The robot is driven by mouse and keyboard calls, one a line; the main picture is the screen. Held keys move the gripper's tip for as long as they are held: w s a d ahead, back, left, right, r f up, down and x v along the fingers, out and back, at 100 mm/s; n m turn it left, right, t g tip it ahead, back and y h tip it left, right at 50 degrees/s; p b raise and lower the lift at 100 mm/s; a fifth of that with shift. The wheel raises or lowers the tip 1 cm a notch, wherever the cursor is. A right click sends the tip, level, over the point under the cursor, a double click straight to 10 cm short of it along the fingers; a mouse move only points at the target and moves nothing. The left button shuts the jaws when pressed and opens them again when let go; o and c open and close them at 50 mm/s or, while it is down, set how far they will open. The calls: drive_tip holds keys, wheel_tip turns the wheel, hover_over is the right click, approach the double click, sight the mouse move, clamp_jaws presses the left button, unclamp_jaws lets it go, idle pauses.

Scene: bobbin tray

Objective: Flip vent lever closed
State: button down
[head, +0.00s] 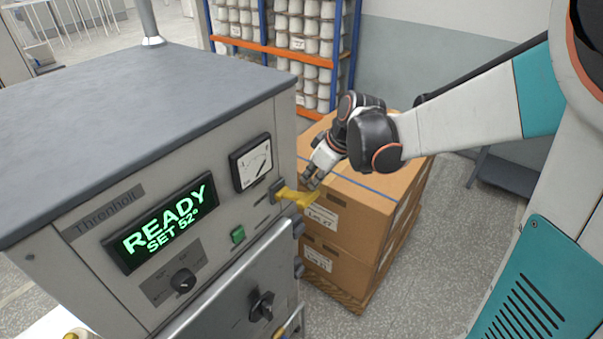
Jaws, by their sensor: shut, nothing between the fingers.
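The yellow vent lever (297,197) sticks out to the right from a small bracket on the front of a grey cabinet (130,198), near its right edge. My gripper (309,184) is shut and empty. It is at the lever's outer end, just above it in the picture; I cannot tell whether they touch. The cabinet's green display (160,222) reads "READY SET 52°".
Stacked cardboard boxes (365,195) stand on a pallet right of the cabinet, behind my gripper. The cabinet front also has a dial gauge (251,162), a green button (238,235), a black knob (183,280) and a door with a latch (262,306). Shelves (270,50) stand behind.

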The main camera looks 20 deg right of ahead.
wheel_tip(320, 180, down, 11)
drive_tip(key=s+d+t+y+b, duration=0.1)
drive_tip(key=t+y+b, duration=0.3)
drive_tip(key=b, duration=1.3)
drive_tip(key=shift+s+d+f+t+y, duration=0.2)
drive_tip(key=shift+s+d+t+y, duration=0.2)
drive_tip(key=shift+s+t, duration=0.6)
drive_tip(key=shift+w, duration=0.3)
drive_tip(key=shift+r, duration=0.1)
